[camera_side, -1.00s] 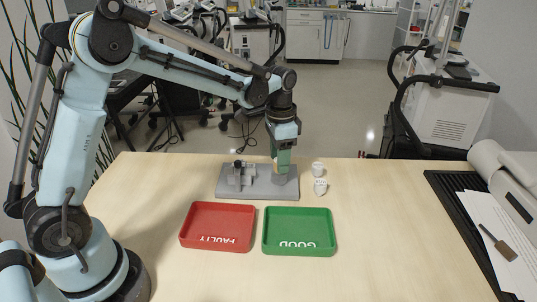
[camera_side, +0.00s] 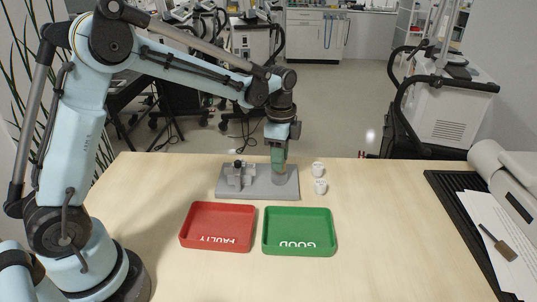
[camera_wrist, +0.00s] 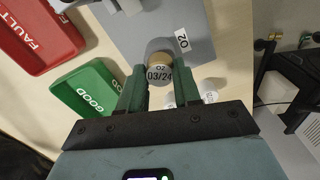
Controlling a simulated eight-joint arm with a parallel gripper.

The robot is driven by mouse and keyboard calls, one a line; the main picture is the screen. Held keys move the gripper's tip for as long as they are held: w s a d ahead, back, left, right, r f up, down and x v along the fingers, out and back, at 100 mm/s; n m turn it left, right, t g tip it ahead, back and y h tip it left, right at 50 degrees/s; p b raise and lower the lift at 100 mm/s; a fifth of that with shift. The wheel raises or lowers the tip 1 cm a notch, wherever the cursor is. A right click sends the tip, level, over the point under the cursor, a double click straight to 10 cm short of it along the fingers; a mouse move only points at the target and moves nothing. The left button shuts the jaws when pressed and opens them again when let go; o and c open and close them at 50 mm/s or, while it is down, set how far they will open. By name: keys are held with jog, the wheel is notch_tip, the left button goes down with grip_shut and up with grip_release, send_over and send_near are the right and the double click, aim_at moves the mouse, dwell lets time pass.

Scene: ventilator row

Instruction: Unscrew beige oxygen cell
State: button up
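The beige oxygen cell (camera_wrist: 160,70) shows in the wrist view with a dark label reading "O2 03/24". It sits upright between the two green fingers of my gripper (camera_wrist: 161,84), which appear closed on its sides. In the side view my gripper (camera_side: 279,158) points down over the grey post (camera_side: 280,174) at the right end of the grey base plate (camera_side: 258,192). The fingers hide the cell there. An "O2" tag (camera_wrist: 182,41) lies on the plate beside the cell.
Two white cells (camera_side: 318,169) (camera_side: 320,186) stand right of the plate. The red FAULTY tray (camera_side: 217,247) and green GOOD tray (camera_side: 300,251) lie in front. A grey bracket (camera_side: 239,177) stands on the plate's left.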

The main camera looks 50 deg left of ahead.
jog(key=c, duration=0.4)
jog(key=shift+n, duration=1.2)
jog(key=shift+r, duration=0.7)
jog(key=shift+r, duration=0.65)
jog(key=shift+r, duration=0.45)
